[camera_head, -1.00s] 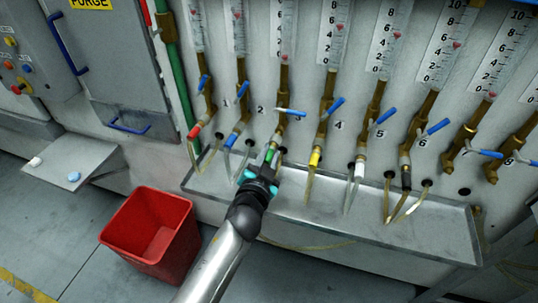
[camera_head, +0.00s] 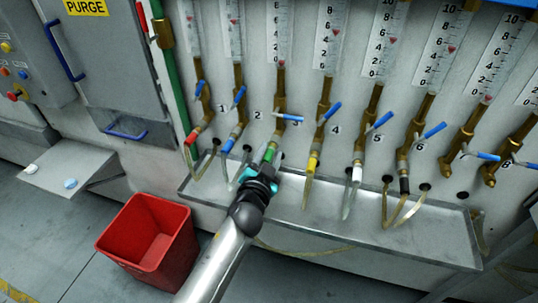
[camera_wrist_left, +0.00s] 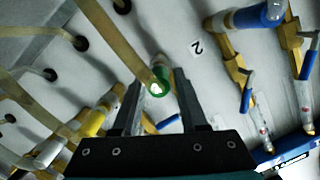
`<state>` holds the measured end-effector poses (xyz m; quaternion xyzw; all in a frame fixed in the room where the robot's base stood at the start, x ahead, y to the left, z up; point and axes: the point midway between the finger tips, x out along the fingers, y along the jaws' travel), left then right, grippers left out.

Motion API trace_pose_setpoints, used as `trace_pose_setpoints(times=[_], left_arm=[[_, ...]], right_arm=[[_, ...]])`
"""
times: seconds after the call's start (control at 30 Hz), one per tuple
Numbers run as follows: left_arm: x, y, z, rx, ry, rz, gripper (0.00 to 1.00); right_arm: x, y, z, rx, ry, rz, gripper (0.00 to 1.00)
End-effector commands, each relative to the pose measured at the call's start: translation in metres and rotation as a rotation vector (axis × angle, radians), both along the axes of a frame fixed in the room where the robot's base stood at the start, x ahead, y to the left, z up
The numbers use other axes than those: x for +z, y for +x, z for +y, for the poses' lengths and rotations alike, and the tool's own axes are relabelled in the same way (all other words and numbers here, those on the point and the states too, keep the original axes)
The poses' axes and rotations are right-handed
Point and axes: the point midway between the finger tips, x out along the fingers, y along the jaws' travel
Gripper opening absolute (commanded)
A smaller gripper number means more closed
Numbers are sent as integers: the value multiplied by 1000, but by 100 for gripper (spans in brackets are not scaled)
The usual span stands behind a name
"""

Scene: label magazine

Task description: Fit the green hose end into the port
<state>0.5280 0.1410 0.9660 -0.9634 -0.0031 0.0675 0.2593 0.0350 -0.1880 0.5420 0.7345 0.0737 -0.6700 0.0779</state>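The green hose end (camera_head: 268,154) is a short green sleeve below the brass valve marked 3. In the left wrist view its round end (camera_wrist_left: 158,90) lies between my two fingers, with a tan hose running away to the upper left. My left gripper (camera_head: 265,166) is around the sleeve and looks shut on it. The port (camera_head: 274,141) is the lower end of that valve. The sleeve is in line with it and very close; I cannot tell whether it is seated. My right gripper is not in view.
Neighbouring valves carry blue (camera_head: 228,146) and yellow (camera_head: 313,162) hose ends close on both sides. A metal trough (camera_head: 400,240) runs below the hoses. A red bin (camera_head: 125,240) stands on the floor at left. Blue valve handles stick out above.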

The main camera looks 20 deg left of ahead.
Motion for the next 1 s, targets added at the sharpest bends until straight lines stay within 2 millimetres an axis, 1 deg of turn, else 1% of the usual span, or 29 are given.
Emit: trace_pose_setpoints(times=[0.03, 0.1, 0.13, 0.4, 0.53, 0.67, 1.0], left_arm=[[0, 0, 0, 0, 0, 0, 49], [0, 0, 0, 1, -1, 1, 57], [0, 0, 0, 1, -1, 1, 60], [-1, -2, 0, 1, -1, 3, 60], [-1, -9, 0, 1, -2, 4, 60], [2, -25, -1, 1, -2, 4, 60], [9, -80, -3, 2, -3, 5, 60]], right_arm=[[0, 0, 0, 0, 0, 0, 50], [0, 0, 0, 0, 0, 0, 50], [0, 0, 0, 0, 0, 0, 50], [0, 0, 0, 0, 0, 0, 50], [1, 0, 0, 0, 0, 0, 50], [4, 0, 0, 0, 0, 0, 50], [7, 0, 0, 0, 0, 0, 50]])
